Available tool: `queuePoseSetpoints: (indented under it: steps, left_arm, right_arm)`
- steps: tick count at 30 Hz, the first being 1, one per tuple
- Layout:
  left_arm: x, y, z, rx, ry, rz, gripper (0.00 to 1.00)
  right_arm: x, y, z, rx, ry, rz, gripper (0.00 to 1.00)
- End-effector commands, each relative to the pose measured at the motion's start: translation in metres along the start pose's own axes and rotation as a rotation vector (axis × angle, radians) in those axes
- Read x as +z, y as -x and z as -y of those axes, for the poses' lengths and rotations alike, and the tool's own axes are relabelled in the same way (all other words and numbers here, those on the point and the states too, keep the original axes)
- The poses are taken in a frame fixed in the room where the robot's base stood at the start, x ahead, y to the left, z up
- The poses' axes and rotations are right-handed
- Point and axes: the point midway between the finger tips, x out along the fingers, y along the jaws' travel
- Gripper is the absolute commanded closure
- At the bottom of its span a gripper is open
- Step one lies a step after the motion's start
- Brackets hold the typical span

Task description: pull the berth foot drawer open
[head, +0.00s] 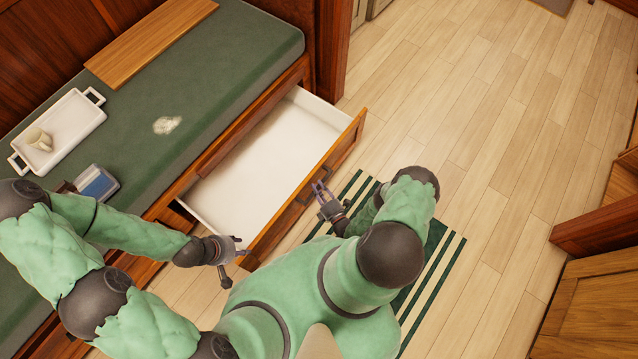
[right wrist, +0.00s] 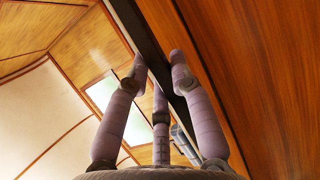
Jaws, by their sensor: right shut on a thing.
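The berth foot drawer (head: 262,160) stands pulled well out from under the green berth, its white inside empty. Its wooden front (head: 318,177) has a dark handle (head: 305,194) on the outer face. My right gripper (head: 318,188) is at that handle, shut on it. In the right wrist view the dark handle bar (right wrist: 150,45) runs between my gripper's fingers (right wrist: 158,75), beside the wooden front. My left gripper (head: 238,250) is near the drawer's near corner, its fingers spread and empty.
On the green berth (head: 225,50) lie a white tray (head: 75,115) with a cup (head: 39,139), a blue box (head: 97,184), a pale crumpled item (head: 167,125) and a wooden board (head: 150,40). A striped rug (head: 432,290) lies beside me. The plank floor (head: 480,120) to the right is clear.

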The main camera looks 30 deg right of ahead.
Motion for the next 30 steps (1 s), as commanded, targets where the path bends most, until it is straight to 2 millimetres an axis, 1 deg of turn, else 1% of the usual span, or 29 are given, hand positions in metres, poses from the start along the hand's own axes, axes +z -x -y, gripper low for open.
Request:
queuePoseSetpoints:
  steps: [7, 8, 9, 10, 11, 20, 23, 26, 30]
  left_arm:
    - [0.000, 0.000, 0.000, 0.000, 0.000, 0.000, 0.60]
    - [0.000, 0.000, 0.000, 0.000, 0.000, 0.000, 0.60]
    - [0.000, 0.000, 0.000, 0.000, 0.000, 0.000, 0.60]
    - [0.000, 0.000, 0.000, 0.000, 0.000, 0.000, 0.60]
    - [0.000, 0.000, 0.000, 0.000, 0.000, 0.000, 0.60]
    - [0.000, 0.000, 0.000, 0.000, 0.000, 0.000, 0.60]
    - [0.000, 0.000, 0.000, 0.000, 0.000, 0.000, 0.60]
    - [0.000, 0.000, 0.000, 0.000, 0.000, 0.000, 0.60]
    - [0.000, 0.000, 0.000, 0.000, 0.000, 0.000, 0.60]
  right_arm:
    - [-0.001, 0.001, 0.001, -0.003, -0.003, -0.001, 1.00]
    - [-0.001, 0.001, 0.001, -0.003, -0.003, -0.001, 0.74]
    - [-0.001, 0.001, 0.001, -0.003, -0.003, -0.001, 0.63]
    - [-0.001, 0.001, 0.001, -0.002, -0.003, -0.001, 0.54]
    - [-0.001, 0.001, 0.001, -0.002, -0.002, -0.001, 0.52]
    - [0.000, 0.001, 0.000, -0.001, -0.001, -0.001, 0.52]
    - [0.000, 0.004, 0.000, -0.001, -0.001, 0.000, 0.52]
    - [0.001, 0.014, 0.001, -0.002, -0.002, 0.003, 0.52]
    - [0.001, 0.035, 0.001, -0.004, -0.001, 0.005, 0.52]
